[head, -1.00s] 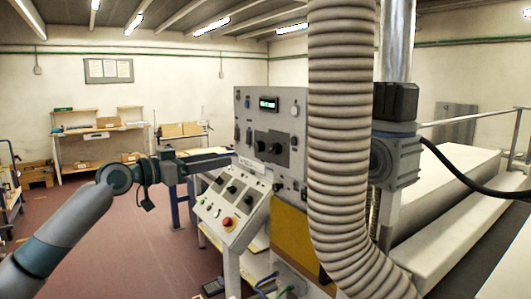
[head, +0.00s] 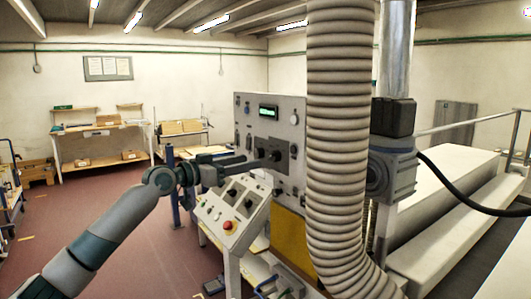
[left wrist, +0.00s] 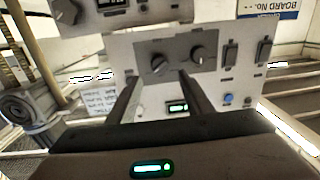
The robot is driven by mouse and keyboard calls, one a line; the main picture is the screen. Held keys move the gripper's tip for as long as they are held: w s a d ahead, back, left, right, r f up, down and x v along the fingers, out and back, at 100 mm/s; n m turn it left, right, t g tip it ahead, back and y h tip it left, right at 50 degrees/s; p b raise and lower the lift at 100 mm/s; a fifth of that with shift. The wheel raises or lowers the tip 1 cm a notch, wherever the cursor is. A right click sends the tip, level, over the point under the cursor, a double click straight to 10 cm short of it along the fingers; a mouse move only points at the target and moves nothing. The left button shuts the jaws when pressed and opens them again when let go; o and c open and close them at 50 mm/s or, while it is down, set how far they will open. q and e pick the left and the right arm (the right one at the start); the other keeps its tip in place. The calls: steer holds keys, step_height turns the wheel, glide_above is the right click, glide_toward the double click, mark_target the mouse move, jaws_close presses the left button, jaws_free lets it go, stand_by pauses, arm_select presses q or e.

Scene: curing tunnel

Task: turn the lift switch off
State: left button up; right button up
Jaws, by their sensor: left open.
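A grey upright control panel (head: 285,110) carries a dark plate with two rotary knobs, a left one (head: 259,152) and a right one (head: 276,156). The left wrist view, upside down, shows the plate with one knob (left wrist: 157,64) ahead of the fingertips and the other knob (left wrist: 199,54) to its right. My left gripper (head: 254,162) is open and empty just in front of the plate; its fingers (left wrist: 158,80) also show in the left wrist view. I cannot tell whether they touch. No label marking the lift switch is readable. My right gripper is not in view.
A sloped console with a red button (head: 227,225) and several knobs stands below the panel. A thick ribbed hose (head: 337,130) hangs right of the panel. The panel also has a green display (head: 268,112) and toggle switches (left wrist: 262,52). Open floor lies left.

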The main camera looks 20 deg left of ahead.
mark_target(269, 157)
arm_select(q)
steer(key=p+x, duration=0.2)
steer(key=x, duration=0.4)
steer(key=shift+w+d+r, duration=0.15)
steer(key=shift+w+d, duration=0.1)
steer(key=shift+w, duration=0.05)
steer(key=shift+w+d+p, duration=0.3)
steer(key=shift+w+p, duration=0.05)
steer(key=shift+w, duration=0.15)
steer(key=c, duration=1)
steer(key=shift+c, duration=0.2)
